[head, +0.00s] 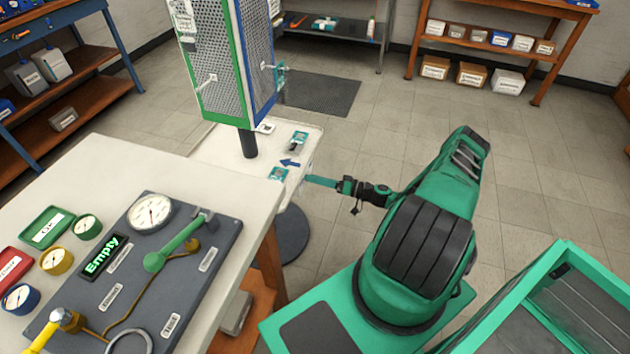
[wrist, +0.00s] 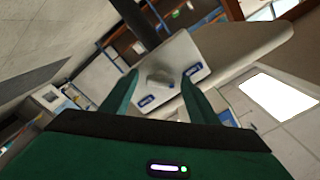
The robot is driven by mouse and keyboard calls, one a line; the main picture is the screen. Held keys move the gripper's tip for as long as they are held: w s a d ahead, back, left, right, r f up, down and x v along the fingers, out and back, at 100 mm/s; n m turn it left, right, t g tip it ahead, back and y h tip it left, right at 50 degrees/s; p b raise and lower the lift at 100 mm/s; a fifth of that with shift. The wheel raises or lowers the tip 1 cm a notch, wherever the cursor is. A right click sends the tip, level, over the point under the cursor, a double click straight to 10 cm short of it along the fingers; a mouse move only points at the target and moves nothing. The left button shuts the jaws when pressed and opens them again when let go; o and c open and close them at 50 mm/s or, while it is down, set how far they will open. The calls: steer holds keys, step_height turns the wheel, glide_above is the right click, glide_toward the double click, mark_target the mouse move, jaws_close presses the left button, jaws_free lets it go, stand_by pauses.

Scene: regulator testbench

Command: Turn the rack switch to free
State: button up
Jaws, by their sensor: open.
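In the wrist view a grey knob (wrist: 160,78), which looks like the rack switch, sits on a pale plate (wrist: 178,60) with two blue labels, too small to read. My gripper (wrist: 160,76) is open, its two green fingers on either side of the knob in the picture. I cannot tell whether they touch it. In the head view my gripper (head: 309,181) reaches left to the edge of the white rack base (head: 225,150), and the knob cannot be made out there. The rack (head: 235,60) has green- and blue-framed mesh panels on a dark post.
The rack base carries a blue arrow (head: 290,162) and small teal-labelled parts (head: 299,138). A workbench (head: 180,165) with a gauge board (head: 130,270) stands at the left. A green-framed bin (head: 560,300) is at lower right.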

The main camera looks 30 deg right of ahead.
steer(key=c, duration=1.1)
steer(key=shift+o, duration=0.3)
steer(key=shift+d+m, duration=0.1)
steer(key=shift+m, duration=0.2)
steer(key=m, duration=0.9)
steer(key=shift+d+f, duration=0.1)
steer(key=m, duration=0.4)
steer(key=shift+m, duration=2.1)
